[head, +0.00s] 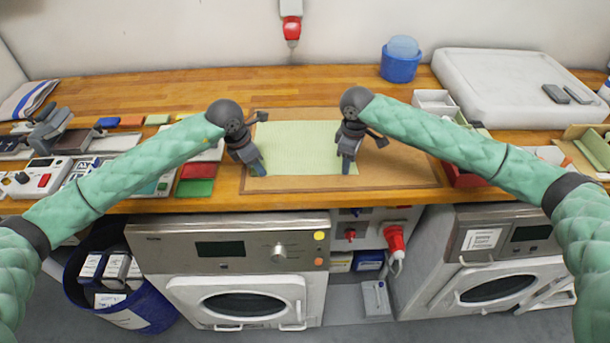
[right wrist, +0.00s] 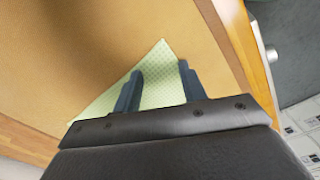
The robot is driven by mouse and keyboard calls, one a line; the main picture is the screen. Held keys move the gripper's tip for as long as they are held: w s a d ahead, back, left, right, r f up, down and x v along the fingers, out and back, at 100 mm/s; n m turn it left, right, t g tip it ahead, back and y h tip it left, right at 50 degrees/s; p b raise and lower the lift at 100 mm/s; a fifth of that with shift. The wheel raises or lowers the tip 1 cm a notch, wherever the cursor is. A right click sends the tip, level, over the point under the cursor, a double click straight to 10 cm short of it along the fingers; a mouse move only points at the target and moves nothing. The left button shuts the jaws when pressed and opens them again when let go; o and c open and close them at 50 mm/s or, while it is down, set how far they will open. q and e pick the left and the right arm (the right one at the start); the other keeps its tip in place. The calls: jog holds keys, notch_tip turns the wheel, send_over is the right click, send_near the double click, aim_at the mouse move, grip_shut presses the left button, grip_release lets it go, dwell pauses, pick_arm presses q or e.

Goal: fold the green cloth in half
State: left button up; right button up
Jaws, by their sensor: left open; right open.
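The green cloth (head: 296,147) is pale green with a fine pattern and lies flat on a brown board (head: 400,172) on the wooden worktop. My left gripper (head: 258,168) is over the cloth's near left corner, with its fingers pointing down. My right gripper (head: 347,165) is over the near right corner. In the right wrist view, the open fingers of my right gripper (right wrist: 158,85) are on either side of a corner of the cloth (right wrist: 160,65). Both grippers are open and hold nothing. Contact with the cloth cannot be told.
Red and green folded pieces (head: 196,187) lie left of the board. A blue tub (head: 400,66) and a large white case (head: 500,85) stand at the back right. A red tray (head: 465,177) is right of the board. The worktop's front edge (head: 330,200) is close to both grippers.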

pick_arm(q)
jog(key=shift+f, duration=0.15)
pick_arm(e)
jog(key=shift+f, duration=0.15)
pick_arm(q)
jog(key=shift+c, duration=0.8)
pick_arm(e)
jog(key=shift+c, duration=0.8)
pick_arm(q)
grip_shut()
pick_arm(e)
grip_shut()
pick_arm(q)
jog(key=shift+r, duration=0.2)
pick_arm(e)
jog(key=shift+r, duration=0.2)
